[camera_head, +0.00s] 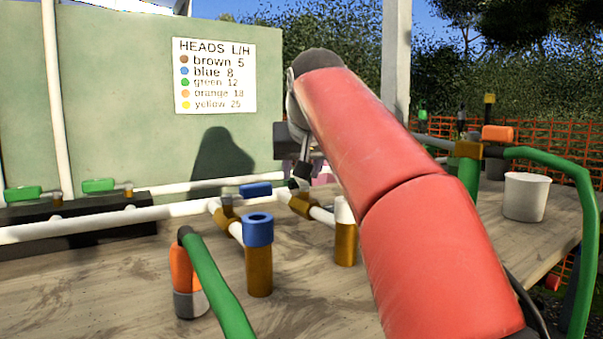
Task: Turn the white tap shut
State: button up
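A brass outlet with a white collar (344,212) stands upright on the table, just left of my red arm. A pipe joins it to a brass valve body (303,206), which I take to be the white tap. I cannot make out a white handle on this valve. My gripper (300,182) shows only in part, with a dark fingertip just above the valve body. The arm hides the rest of it. I cannot tell whether it touches the tap, or whether its fingers are open or shut.
Left of it stand a blue-collared brass outlet (259,265), a blue handle (255,189) and an orange-and-grey piece (186,280) with a green hose (217,287). Green handles (100,185) lie far left. A white bucket (526,196) and an orange handle (497,133) are right. A sign (215,76) hangs behind.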

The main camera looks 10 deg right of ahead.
jog(key=shift+w+f, duration=0.15)
jog(key=shift+c, duration=0.5)
grip_shut()
